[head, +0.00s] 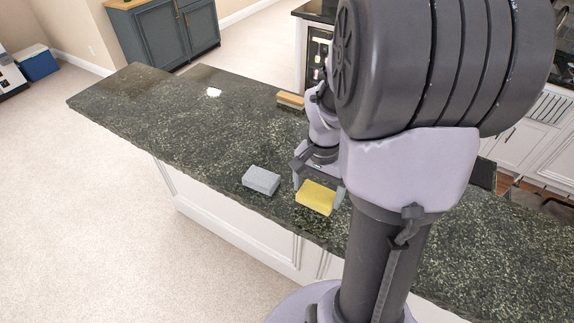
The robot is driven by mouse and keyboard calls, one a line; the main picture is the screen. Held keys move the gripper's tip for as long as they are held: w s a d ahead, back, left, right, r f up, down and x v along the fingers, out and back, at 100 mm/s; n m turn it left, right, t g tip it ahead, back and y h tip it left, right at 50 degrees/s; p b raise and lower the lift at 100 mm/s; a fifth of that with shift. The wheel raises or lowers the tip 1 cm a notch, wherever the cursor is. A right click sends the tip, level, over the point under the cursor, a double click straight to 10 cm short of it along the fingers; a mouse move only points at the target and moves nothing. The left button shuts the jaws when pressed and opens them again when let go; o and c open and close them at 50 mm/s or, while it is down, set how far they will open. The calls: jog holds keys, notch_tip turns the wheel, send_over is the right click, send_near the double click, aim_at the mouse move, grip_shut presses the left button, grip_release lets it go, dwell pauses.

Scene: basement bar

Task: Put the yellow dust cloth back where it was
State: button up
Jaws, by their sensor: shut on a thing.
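The yellow dust cloth (316,197) shows as a folded yellow block near the front edge of the dark granite counter (150,115). My gripper (319,189) is shut on it, with one finger at its left end and one at its right end. I cannot tell whether the cloth touches the counter or is held just above it. My arm hides part of the counter behind and to the right of the cloth.
A grey block (261,180) lies on the counter just left of my gripper. A wooden-topped brush or block (290,100) lies farther back, and a small white item (214,92) lies at the back left. The counter's left part is mostly clear.

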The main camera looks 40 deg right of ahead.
aim_at(313, 190)
jog(key=shift+w, duration=0.45)
jog(key=f, duration=0.2)
jog(key=f+b, duration=0.1)
jog(key=shift+w+f, duration=0.4)
jog(key=shift+r, duration=0.1)
jog(key=o, duration=1)
jog(key=shift+o, duration=0.2)
